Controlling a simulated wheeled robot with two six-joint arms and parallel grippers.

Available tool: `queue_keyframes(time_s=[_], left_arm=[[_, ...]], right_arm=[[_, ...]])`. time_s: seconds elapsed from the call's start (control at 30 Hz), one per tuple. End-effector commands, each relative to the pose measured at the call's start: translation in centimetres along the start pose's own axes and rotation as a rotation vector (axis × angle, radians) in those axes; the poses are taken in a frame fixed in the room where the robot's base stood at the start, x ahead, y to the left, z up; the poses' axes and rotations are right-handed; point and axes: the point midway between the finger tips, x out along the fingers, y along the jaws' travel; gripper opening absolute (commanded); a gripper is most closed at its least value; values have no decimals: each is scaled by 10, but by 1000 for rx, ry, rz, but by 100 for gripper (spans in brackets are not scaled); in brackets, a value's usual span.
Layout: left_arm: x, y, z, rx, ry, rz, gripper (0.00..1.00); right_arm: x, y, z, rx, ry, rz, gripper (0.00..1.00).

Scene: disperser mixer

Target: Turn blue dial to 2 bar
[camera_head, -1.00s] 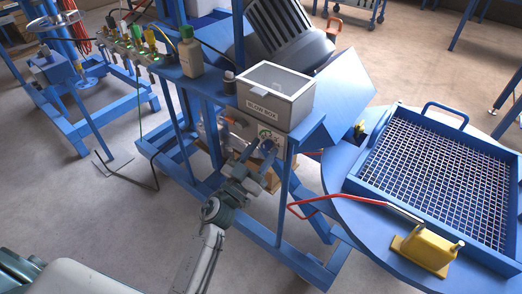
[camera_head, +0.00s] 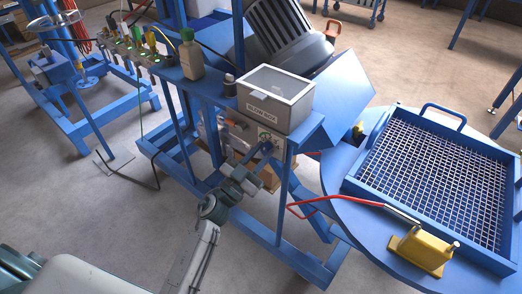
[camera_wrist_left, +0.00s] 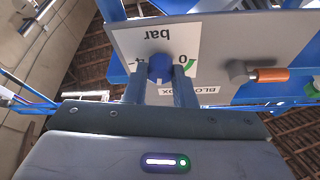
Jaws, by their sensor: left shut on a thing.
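The blue dial (camera_wrist_left: 160,67) sits on the grey panel under the blow box. In the left wrist view the white scale plate (camera_wrist_left: 154,38) around it appears upside down, with "bar", a 0 and part of a green arc showing. The fingers hide the rest of the scale, and I cannot read the dial's setting. My left gripper (camera_wrist_left: 159,76) has one finger on each side of the dial and is shut on it. In the head view the dial (camera_head: 267,143) is small, just beyond the left gripper (camera_head: 259,153). My right gripper is not in view.
The blow box (camera_head: 276,96) stands above the panel. An orange-handled valve (camera_wrist_left: 272,75) is beside the dial in the wrist view. A blue frame leg (camera_head: 284,195) stands right of my arm. A red lever (camera_head: 330,202) and mesh table are farther right.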

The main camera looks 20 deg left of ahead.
Motion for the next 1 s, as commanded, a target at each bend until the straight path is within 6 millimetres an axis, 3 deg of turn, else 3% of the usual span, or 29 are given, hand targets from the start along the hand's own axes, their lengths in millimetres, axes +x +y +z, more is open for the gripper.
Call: queue_keyframes(time_s=[0.43,1.0], left_arm=[[2,-4,-5,388,-2,162,1],[2,-6,-6,856,-1,357,1]], right_arm=[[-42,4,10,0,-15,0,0],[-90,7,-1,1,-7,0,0]])
